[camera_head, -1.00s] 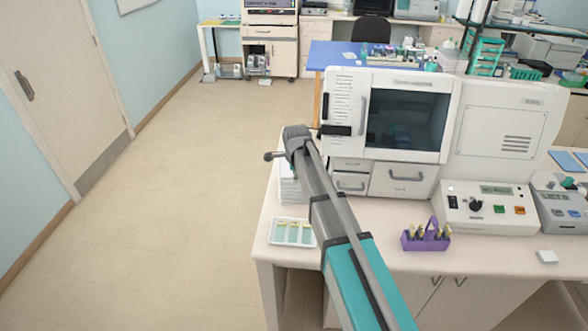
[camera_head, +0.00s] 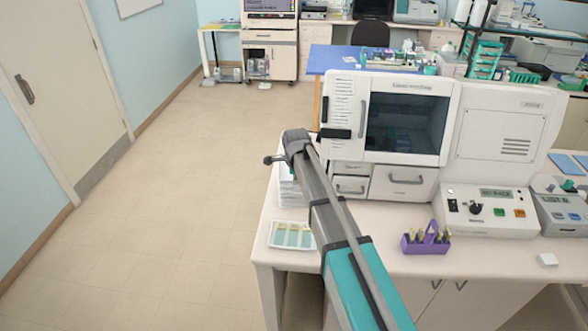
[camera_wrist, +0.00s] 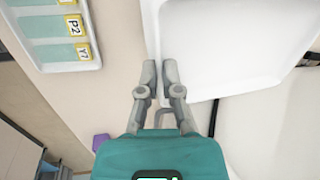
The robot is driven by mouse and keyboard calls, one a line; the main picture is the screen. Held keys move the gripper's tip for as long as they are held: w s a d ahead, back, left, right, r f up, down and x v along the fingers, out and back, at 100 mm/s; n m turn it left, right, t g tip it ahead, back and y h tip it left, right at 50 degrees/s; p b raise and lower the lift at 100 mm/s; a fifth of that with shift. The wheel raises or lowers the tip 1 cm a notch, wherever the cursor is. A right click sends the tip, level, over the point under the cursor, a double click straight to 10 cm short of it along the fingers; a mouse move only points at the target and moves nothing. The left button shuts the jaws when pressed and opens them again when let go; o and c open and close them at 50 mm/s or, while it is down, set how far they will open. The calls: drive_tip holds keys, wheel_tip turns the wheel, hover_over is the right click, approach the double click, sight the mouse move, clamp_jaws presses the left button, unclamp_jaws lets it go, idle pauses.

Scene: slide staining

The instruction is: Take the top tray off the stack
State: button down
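The stack of white trays (camera_head: 288,192) stands at the left end of the bench, partly hidden behind my arm in the head view. In the wrist view the top tray (camera_wrist: 235,55) is white, empty and shallow, filling the upper right. My gripper (camera_wrist: 160,68) is at the tray's near left edge, with a narrow gap between its fingertips. One finger is outside the rim and the other on the inner side. Contact with the rim cannot be made out. In the head view the fingers are hidden.
A tray of labelled slides (camera_head: 291,248) lies in front of the stack, also at the wrist view's upper left (camera_wrist: 98,60). A large white machine (camera_head: 340,100) stands right of the stack. A purple rack (camera_head: 410,245) sits on the bench. The floor at left is clear.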

drive_tip(key=shift+r, duration=0.15)
idle(0.4)
wheel_tip(320, 180, up, 2)
drive_tip(key=p, duration=0.2)
drive_tip(key=shift+r+p, duration=0.1)
drive_tip(key=shift+p, duration=0.2)
drive_tip(key=s+d+r+p, duration=0.3)
drive_tip(key=s+r+p, duration=0.7)
drive_tip(key=s, duration=0.3)
drive_tip(key=shift+s+d+r, duration=0.2)
drive_tip(key=shift+s, duration=0.1)
